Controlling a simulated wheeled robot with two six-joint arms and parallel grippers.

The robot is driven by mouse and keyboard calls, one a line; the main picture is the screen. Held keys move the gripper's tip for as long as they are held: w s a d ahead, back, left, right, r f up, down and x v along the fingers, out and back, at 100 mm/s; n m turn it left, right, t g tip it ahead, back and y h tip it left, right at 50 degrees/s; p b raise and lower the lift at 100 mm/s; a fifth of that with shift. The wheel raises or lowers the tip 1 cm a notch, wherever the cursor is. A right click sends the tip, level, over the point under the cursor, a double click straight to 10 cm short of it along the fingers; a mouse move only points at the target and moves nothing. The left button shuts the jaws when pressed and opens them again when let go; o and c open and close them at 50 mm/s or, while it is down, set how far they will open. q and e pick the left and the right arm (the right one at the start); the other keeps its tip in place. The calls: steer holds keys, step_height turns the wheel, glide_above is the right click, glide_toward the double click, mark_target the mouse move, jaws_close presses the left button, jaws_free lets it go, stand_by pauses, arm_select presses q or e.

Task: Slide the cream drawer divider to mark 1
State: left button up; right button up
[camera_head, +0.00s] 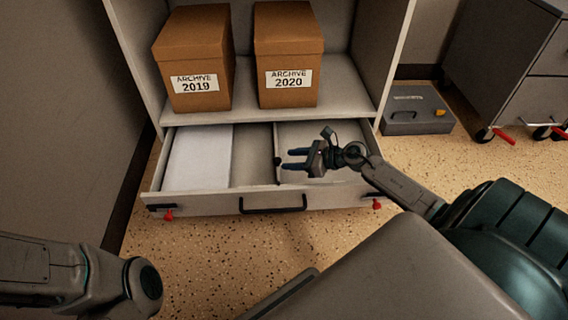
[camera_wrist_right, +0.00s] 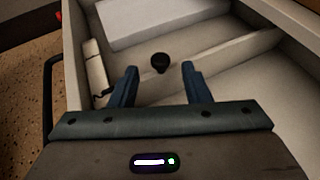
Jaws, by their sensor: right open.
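The open drawer (camera_head: 222,203) is pulled out at the bottom of the cabinet. The cream drawer divider (camera_wrist_right: 222,61) runs front to back across its middle, with a dark round knob (camera_wrist_right: 160,62) on it; the knob also shows in the head view (camera_head: 277,160). My right gripper (camera_head: 287,159) is over the drawer, to the right of the knob, with its fingers pointing left. In the right wrist view the open fingers (camera_wrist_right: 160,70) stand either side of the knob's line, the knob just beyond their tips. No mark numbers can be read. My left gripper is out of view.
A white stack (camera_head: 198,155) lies in the drawer's left compartment. A pale flat item (camera_head: 310,133) lies in the right one. Two archive boxes (camera_head: 196,60) (camera_head: 288,50) stand on the shelf above. A grey case (camera_head: 415,110) is on the floor at right, near a wheeled cabinet (camera_head: 500,70).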

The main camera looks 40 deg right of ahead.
mark_target(278, 159)
steer(key=shift+b+x, duration=0.5)
steer(key=shift+x, duration=1.15)
jaws_close()
